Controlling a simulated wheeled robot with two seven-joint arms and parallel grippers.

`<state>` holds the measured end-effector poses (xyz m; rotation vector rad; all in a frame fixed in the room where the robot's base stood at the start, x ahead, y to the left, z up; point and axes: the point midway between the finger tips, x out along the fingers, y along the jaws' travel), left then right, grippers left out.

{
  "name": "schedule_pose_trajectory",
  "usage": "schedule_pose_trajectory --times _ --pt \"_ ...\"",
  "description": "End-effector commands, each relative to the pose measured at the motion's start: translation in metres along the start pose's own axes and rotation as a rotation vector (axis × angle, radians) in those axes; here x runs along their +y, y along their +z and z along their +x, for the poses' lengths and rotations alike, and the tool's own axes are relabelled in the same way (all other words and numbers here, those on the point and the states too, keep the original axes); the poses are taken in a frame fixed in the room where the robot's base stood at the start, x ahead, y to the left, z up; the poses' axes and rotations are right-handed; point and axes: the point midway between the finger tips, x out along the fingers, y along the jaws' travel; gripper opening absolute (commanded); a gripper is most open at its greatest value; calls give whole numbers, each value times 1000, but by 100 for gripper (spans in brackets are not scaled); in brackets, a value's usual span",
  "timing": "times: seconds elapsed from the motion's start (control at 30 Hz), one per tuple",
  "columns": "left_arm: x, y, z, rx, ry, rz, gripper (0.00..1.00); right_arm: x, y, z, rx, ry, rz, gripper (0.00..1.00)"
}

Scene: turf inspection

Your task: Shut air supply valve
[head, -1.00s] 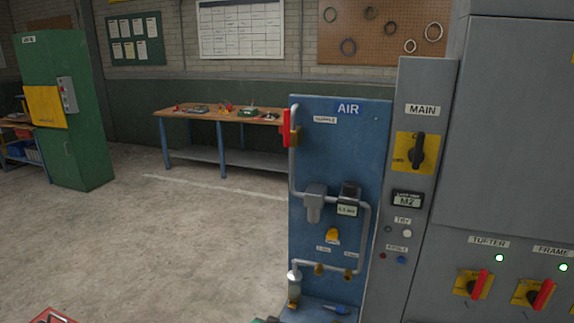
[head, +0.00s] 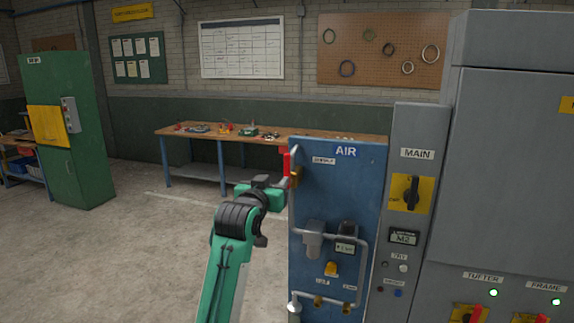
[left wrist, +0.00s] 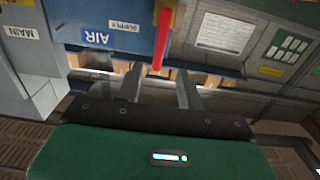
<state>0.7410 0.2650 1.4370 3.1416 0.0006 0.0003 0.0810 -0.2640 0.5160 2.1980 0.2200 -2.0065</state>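The red lever of the air supply valve (head: 286,160) stands about upright at the upper left edge of the blue AIR panel (head: 365,190), beside the SUPPLY label. It also shows in the left wrist view as a long red handle (left wrist: 162,42). My left gripper (head: 284,184) is at the panel's left edge, just below the red lever. In the left wrist view its two fingers (left wrist: 158,82) are apart, with the lever's end in line with the gap. I cannot tell whether they touch it. My right gripper is in neither view.
Pipes and a grey regulator (head: 313,238) sit on the panel below the valve. The grey cabinet with the MAIN switch (head: 411,193) stands to the right. A workbench (head: 215,138) is behind. The floor at left is open.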

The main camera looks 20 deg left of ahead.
Motion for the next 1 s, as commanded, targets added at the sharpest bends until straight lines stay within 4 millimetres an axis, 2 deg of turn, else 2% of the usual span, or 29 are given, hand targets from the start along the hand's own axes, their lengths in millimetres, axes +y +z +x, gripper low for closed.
schedule_pose_trajectory --times 0.03,0.5,0.7,1.0 --pt "0 -5 10 -3 0 0 38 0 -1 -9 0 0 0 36" --pt "0 -3 85 -3 0 -1 38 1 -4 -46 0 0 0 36" --pt "0 -1 103 -2 0 -1 38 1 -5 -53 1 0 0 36" --pt "0 1 109 -1 0 0 38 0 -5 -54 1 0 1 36"
